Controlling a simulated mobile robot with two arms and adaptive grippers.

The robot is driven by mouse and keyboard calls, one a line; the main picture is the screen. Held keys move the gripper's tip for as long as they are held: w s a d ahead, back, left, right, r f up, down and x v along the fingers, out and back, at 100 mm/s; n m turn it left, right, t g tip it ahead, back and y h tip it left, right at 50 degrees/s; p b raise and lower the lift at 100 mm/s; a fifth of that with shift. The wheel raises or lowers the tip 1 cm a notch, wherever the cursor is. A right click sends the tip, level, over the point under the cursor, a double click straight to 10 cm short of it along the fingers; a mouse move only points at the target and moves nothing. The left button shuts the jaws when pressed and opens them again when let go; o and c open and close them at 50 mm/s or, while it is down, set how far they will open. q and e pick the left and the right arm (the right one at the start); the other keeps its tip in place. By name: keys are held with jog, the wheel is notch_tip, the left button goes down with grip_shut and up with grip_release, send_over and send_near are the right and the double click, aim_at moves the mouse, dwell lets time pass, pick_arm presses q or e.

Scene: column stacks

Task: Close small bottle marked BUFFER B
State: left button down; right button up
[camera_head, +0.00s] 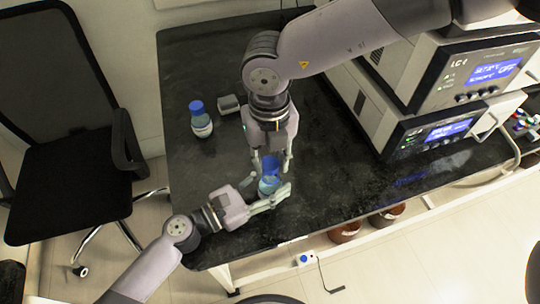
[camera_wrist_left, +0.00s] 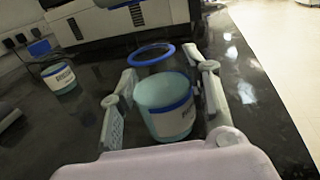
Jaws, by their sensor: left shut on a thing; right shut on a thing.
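A small bottle with pale blue liquid and a white label (camera_wrist_left: 174,122) stands between the fingers of my left gripper (camera_wrist_left: 163,107). A blue ring (camera_wrist_left: 150,47) circles its open-looking neck in the left wrist view. My left gripper is shut on the bottle body. In the head view, my right gripper (camera_head: 271,166) comes from above and is shut on the blue cap (camera_head: 270,163) over the bottle. A blue edge shows at the top of the left wrist view, apart from the neck; it may be this cap. The label is too small to read.
A second bottle with a blue cap (camera_head: 201,121) stands on the dark bench (camera_head: 215,75) to the left, beside a small grey block (camera_head: 229,103). Stacked instruments (camera_head: 405,130) with blue displays stand at the right. An office chair (camera_head: 75,165) is left of the bench.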

aim_at(270, 184)
jog(key=shift+f, duration=0.1)
jog(key=shift+f, duration=0.8)
jog(key=shift+f, duration=0.55)
